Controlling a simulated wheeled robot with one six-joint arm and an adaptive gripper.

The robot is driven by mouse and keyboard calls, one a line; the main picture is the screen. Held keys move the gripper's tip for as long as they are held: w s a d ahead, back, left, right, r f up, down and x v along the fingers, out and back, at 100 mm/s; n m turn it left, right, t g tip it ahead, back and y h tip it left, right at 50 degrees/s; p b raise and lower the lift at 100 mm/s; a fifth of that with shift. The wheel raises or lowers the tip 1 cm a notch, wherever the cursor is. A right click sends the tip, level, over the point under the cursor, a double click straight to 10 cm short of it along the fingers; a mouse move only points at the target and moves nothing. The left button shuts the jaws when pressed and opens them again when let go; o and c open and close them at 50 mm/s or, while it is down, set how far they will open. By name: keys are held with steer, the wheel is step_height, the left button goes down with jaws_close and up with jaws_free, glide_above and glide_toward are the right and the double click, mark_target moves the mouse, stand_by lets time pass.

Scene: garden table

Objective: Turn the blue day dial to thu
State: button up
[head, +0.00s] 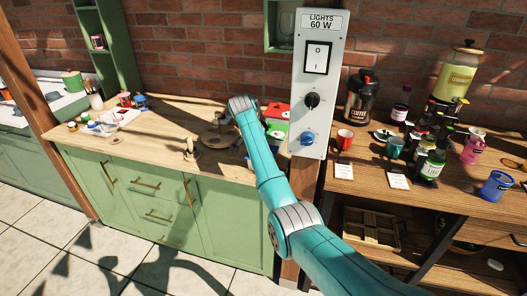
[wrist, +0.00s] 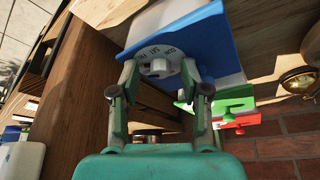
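In the wrist view a blue box (wrist: 205,35) has a pale round day dial (wrist: 172,54) on its face, with a knob in its middle. Day letters show on the dial's rim; I read SUN, SAT and FRI, upside down or tilted. My gripper (wrist: 159,68) is open, with one fingertip on each side of the dial. Whether the fingertips touch it, I cannot tell. In the head view my arm hides the gripper and most of the place where it works, so the dial does not show there.
Green (wrist: 232,105) and red (wrist: 240,121) boxes stand beside the blue one. In the head view a light panel (head: 318,85) with a black knob (head: 312,99) and a blue knob (head: 307,138) stands right of my arm. Cups and bottles crowd the right shelf.

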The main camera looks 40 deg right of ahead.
steer(key=v, duration=1.2)
steer(key=shift+d, duration=0.1)
stand_by(0.4)
